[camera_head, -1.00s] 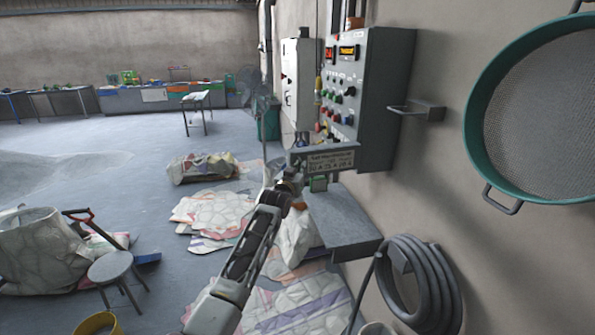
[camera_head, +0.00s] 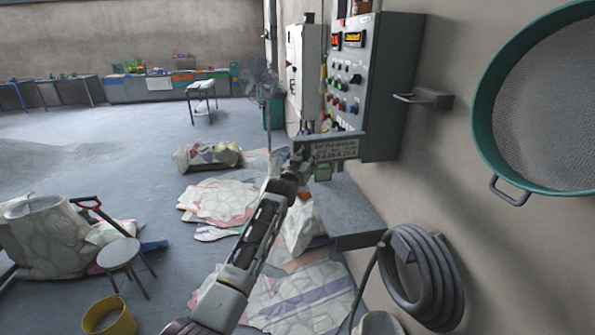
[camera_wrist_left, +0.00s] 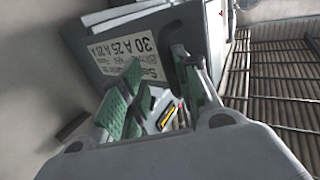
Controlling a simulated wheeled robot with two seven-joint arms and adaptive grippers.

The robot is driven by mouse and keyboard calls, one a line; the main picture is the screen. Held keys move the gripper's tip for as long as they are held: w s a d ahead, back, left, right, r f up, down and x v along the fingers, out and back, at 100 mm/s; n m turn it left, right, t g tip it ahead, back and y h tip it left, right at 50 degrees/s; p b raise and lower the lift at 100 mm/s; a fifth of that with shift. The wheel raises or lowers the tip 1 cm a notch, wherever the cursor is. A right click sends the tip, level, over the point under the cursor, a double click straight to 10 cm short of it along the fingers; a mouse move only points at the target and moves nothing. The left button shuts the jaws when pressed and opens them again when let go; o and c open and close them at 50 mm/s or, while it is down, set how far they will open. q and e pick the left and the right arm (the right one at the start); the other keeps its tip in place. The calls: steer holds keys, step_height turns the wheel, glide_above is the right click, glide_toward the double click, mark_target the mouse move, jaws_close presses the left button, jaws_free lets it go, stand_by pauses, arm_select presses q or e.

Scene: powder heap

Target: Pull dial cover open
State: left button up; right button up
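A grey cover or panel with a printed label of dial settings (camera_head: 337,149) stands out below the control box. It shows large in the left wrist view (camera_wrist_left: 140,48), reading "30 A 25 A 20 A". Which part is the dial cover, I cannot tell for sure. My left gripper (camera_head: 304,163) is close to the panel's lower left side in the head view. In the left wrist view its green-padded fingers (camera_wrist_left: 157,100) are apart, just in front of the panel's lower edge. A small pale part with an orange-yellow mark lies between them; contact is unclear. My right gripper is not in view.
The control box (camera_head: 392,85) with knobs and lit displays is on the right wall. A coiled hose (camera_head: 425,275) and a large green-rimmed sieve (camera_head: 483,130) hang nearby.

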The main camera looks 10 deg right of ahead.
arm_select(q)
steer(key=shift+s+r, duration=0.15)
steer(key=shift+r, duration=0.35)
steer(key=f+v, duration=0.1)
steer(key=v, duration=1)
steer(key=shift+s+a, duration=0.15)
steer(key=shift+a, duration=0.1)
stand_by(0.5)
